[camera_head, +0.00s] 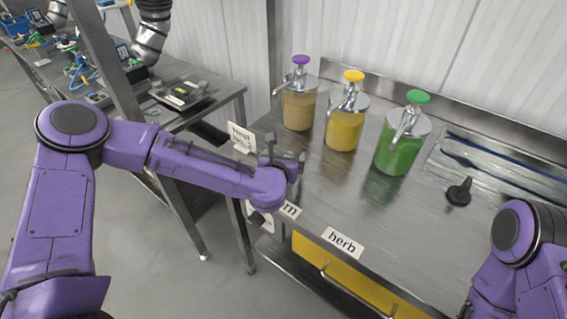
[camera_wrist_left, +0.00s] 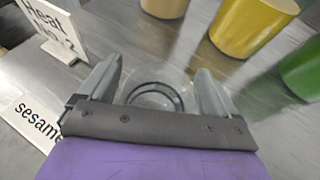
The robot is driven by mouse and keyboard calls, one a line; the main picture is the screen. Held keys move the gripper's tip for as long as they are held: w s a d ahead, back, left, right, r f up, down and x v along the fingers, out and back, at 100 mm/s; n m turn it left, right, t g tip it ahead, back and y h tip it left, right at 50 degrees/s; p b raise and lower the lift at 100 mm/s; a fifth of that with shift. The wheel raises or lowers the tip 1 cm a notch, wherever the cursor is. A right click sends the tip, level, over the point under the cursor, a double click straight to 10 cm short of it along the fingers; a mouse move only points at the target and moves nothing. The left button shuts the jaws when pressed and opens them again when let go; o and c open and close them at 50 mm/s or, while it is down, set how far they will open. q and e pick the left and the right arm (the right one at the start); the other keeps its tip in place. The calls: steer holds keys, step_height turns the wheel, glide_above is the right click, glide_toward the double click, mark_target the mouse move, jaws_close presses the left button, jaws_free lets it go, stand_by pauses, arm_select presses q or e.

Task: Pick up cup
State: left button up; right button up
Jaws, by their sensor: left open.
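A clear, see-through cup (camera_wrist_left: 157,94) shows in the left wrist view as faint rings on the steel counter, between the fingers of my left gripper (camera_wrist_left: 158,82). The fingers are open, one on each side of the cup, with a visible gap. In the head view my left gripper (camera_head: 283,161) is low over the counter's left front part, and I cannot make out the cup there. My right arm (camera_head: 523,262) shows at the lower right, but its gripper is out of view.
Pump jars with a purple top (camera_head: 299,108), yellow top (camera_head: 345,125) and green top (camera_head: 400,148) stand behind on the counter (camera_head: 330,195). A white "Heat No.2" sign (camera_head: 241,138) stands left of the gripper. A "herb" label (camera_head: 342,243) marks the front edge. A black knob (camera_head: 459,192) sits right.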

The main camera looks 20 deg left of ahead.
arm_select(q)
steer(key=shift+s+r, duration=0.2)
steer(key=shift+s, duration=0.2)
steer(key=c, duration=1)
